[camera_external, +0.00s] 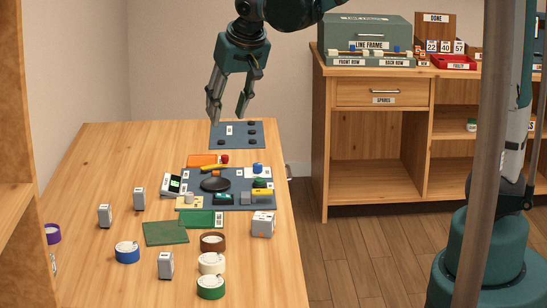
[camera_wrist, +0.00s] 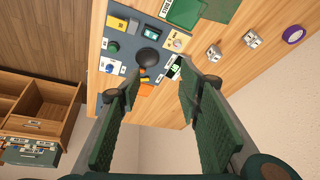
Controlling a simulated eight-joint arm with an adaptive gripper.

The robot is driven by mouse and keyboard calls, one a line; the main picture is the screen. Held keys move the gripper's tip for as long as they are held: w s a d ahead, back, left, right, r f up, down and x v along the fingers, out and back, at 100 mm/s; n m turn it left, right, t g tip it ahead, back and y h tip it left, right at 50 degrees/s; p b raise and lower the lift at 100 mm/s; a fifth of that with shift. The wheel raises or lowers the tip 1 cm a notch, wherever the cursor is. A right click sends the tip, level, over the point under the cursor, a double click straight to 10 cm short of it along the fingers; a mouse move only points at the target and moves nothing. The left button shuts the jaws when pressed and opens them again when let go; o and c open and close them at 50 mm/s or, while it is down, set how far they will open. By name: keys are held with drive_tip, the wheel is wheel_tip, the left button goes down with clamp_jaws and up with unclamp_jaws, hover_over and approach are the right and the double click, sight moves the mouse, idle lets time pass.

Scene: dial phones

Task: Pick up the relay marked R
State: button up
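Several small grey boxes that look like relays stand on the wooden table: one at the far left (camera_external: 105,215), one behind it (camera_external: 139,198) and one nearer the front (camera_external: 166,264). Two similar grey boxes show in the wrist view, one nearer the fingers (camera_wrist: 214,54) and one to its right (camera_wrist: 252,39). Their letters are too small to read, so I cannot tell which is marked R. My gripper (camera_external: 228,112) is open and empty above the table's far end, over a dark mat. Its spread fingers (camera_wrist: 160,88) fill the lower wrist view, with nothing between them.
A blue-grey work mat (camera_external: 230,201) holds a black round dish (camera_external: 215,184) and small parts. Green boards (camera_external: 166,233), a white block (camera_external: 263,224) and several tape rolls (camera_external: 212,263) lie nearer. A wooden cabinet (camera_external: 380,93) stands behind right. The table's left rear is clear.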

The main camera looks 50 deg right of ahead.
drive_tip(key=w+a+f+m+p, duration=0.2)
drive_tip(key=w+a+f, duration=0.55)
drive_tip(key=w, duration=0.35)
drive_tip(key=m+g+h+p, duration=0.1)
drive_tip(key=m+h, duration=0.1)
hover_over(138, 191)
drive_tip(key=s+a, duration=0.1)
wheel_tip(138, 191, down, 10)
drive_tip(key=shift+s+a+r, duration=0.1)
drive_tip(key=shift+s+a, duration=0.05)
drive_tip(key=shift+s, duration=0.05)
drive_tip(key=shift+x, duration=1.3)
drive_tip(key=shift+b+x, duration=0.75)
drive_tip(key=shift+x, duration=1.85)
drive_tip(key=shift+s+a, duration=0.1)
drive_tip(key=shift+s, duration=0.1)
drive_tip(key=shift+c, duration=0.6)
